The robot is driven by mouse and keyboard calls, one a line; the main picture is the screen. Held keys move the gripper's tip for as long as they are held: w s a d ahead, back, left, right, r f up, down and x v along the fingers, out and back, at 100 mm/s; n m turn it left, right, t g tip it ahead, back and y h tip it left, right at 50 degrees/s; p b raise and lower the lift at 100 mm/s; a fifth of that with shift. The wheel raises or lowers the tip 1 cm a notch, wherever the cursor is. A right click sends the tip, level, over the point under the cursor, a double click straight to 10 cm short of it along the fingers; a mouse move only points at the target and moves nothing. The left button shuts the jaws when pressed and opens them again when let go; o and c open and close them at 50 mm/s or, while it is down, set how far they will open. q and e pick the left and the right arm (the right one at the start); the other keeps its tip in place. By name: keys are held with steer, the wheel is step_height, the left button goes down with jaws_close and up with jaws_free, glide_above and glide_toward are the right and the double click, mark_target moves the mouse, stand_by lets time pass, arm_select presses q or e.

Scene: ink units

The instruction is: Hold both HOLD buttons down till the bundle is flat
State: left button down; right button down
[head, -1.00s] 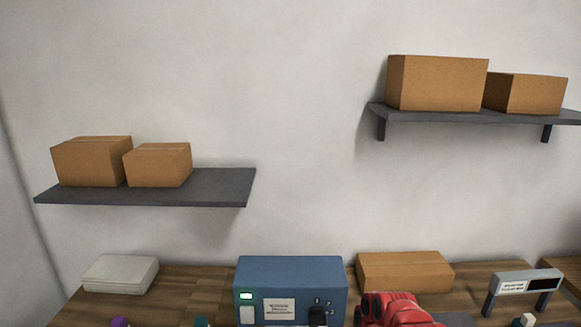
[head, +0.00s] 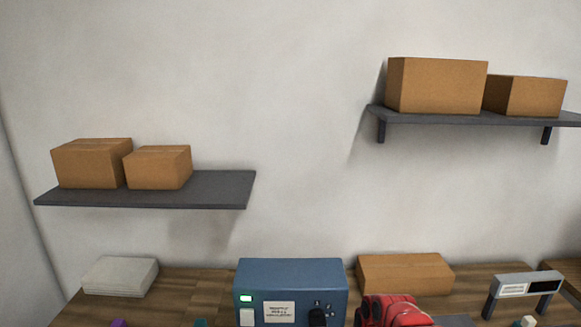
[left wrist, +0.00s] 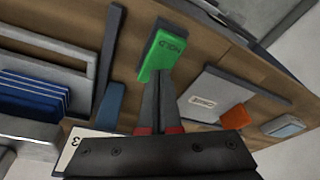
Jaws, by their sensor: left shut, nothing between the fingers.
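In the left wrist view, a green button block (left wrist: 161,54) marked HOLD sits in a grey frame on the wooden bench. My left gripper (left wrist: 158,78) is shut and empty. Its fingertips overlap the near end of the green block in this view; I cannot tell whether they press it. Blue banded slabs (left wrist: 32,92) stand between grey plates at the left; I cannot tell whether they are the bundle. A second HOLD button cannot be made out.
In the head view, a blue box (head: 290,280) with a lit green lamp stands on the bench. Beside it are a cardboard box (head: 405,272) and a pale stack (head: 121,275). A grey panel (left wrist: 212,95) and an orange piece (left wrist: 236,117) lie right of the green block.

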arm_select(q)
steer(key=shift+f, duration=0.15)
steer(key=shift+f, duration=0.75)
arm_select(e)
steer(key=shift+f, duration=1)
stand_by(2.1)
